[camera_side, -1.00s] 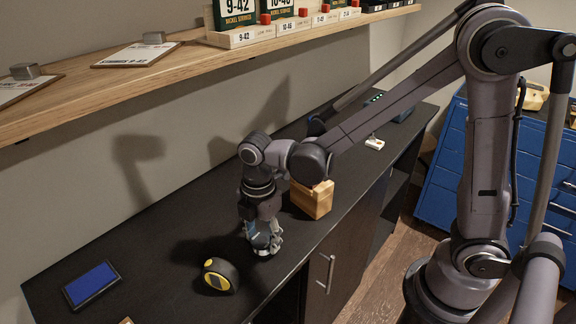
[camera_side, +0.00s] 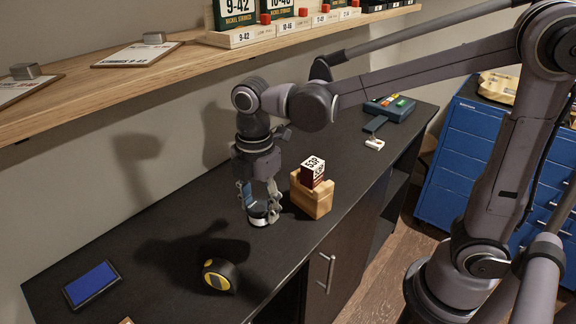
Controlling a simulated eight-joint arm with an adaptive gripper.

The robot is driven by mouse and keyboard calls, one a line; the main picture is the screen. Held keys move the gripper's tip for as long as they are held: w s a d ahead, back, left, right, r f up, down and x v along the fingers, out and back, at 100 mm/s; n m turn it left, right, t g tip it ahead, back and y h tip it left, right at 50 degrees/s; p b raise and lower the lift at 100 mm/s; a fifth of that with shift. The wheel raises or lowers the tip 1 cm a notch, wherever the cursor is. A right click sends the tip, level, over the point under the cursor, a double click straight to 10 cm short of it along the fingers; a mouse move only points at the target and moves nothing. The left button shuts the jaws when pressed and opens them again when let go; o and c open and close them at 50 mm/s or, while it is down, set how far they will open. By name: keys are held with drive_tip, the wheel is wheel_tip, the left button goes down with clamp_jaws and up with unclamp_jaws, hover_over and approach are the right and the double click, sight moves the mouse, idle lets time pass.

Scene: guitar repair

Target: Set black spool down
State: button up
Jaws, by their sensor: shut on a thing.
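My gripper (camera_side: 260,205) points down over the black counter, its fingers shut around the black spool (camera_side: 258,216). The spool is a short dark round piece with a pale rim, upright between the fingertips. It is at or very near the counter top (camera_side: 160,228); I cannot tell whether it touches. The fingers hide part of its sides.
A wooden block (camera_side: 311,200) with a dark red-and-white box (camera_side: 313,171) on it stands just right of my gripper. A black-and-yellow round tool (camera_side: 219,275) lies in front to the left. A blue-screened device (camera_side: 92,284) lies far left. The counter's front edge is near.

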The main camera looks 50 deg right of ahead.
sight(262, 206)
drive_tip(key=r, duration=0.6)
drive_tip(key=shift+w+d+r, duration=0.1)
drive_tip(key=shift+d+r, duration=0.3)
drive_tip(key=w+d+m, duration=0.1)
drive_tip(key=d+m, duration=0.8)
drive_tip(key=d, duration=1.4)
drive_tip(key=s+d+m, duration=0.5)
drive_tip(key=s+d, duration=0.2)
drive_tip(key=d, duration=0.4)
drive_tip(key=s+d+m, duration=0.5)
drive_tip(key=s+d, duration=0.2)
drive_tip(key=d, duration=0.4)
drive_tip(key=w+a+f, duration=0.1)
drive_tip(key=w+f, duration=0.2)
drive_tip(key=f, duration=0.1)
drive_tip(key=w+a+f, duration=0.1)
drive_tip(key=w+f, duration=0.3)
drive_tip(key=w+a+f, duration=0.1)
drive_tip(key=w+f, duration=0.2)
drive_tip(key=f, duration=0.1)
drive_tip(key=shift+w+a, duration=0.35)
drive_tip(key=shift+a, duration=0.05)
drive_tip(key=shift+f, duration=2.1)
drive_tip(key=shift+f, duration=0.15)
